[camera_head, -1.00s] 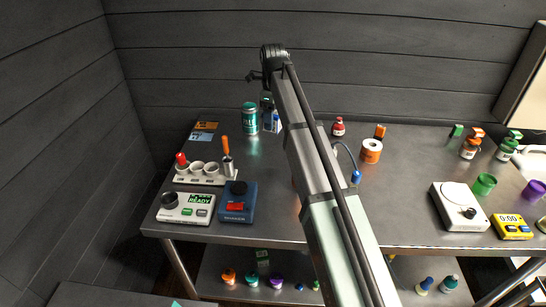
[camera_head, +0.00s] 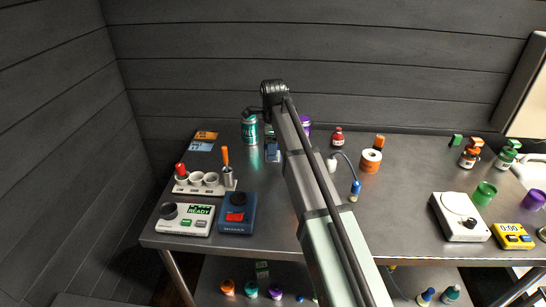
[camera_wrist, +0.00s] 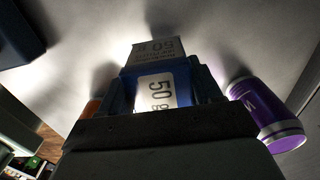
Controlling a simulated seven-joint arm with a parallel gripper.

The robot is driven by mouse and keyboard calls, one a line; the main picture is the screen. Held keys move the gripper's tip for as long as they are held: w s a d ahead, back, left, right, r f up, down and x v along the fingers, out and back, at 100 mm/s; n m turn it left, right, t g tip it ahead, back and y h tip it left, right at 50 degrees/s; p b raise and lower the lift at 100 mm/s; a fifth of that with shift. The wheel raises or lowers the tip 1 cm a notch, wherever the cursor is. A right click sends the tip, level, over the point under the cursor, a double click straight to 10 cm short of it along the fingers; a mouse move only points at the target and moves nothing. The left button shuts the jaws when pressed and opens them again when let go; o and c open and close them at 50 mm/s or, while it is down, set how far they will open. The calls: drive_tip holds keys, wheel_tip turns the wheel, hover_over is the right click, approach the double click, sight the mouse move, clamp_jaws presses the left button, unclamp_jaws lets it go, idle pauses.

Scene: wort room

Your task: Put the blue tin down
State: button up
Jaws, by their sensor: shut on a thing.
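The blue tin (camera_wrist: 160,92) with a white "50 g" label sits between the jaws of my gripper (camera_wrist: 163,72) in the wrist view. A grey printed panel shows just beyond it. In the head view the blue tin (camera_head: 272,154) is at the back left of the steel table, just right of the teal can. My gripper there is mostly hidden by my arm. Whether the tin's base touches the table I cannot tell.
The teal can (camera_head: 250,129) stands left of the tin, and a purple can (camera_head: 305,123) to its right behind my arm. The purple can (camera_wrist: 262,112) is close by in the wrist view. The table in front of the tin is clear down to the blue device (camera_head: 237,213).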

drive_tip(key=shift+f, duration=1.9)
drive_tip(key=shift+f, duration=0.1)
drive_tip(key=o, duration=1.1)
wheel_tip(320, 180, up, 12)
drive_tip(key=shift+r, duration=0.15)
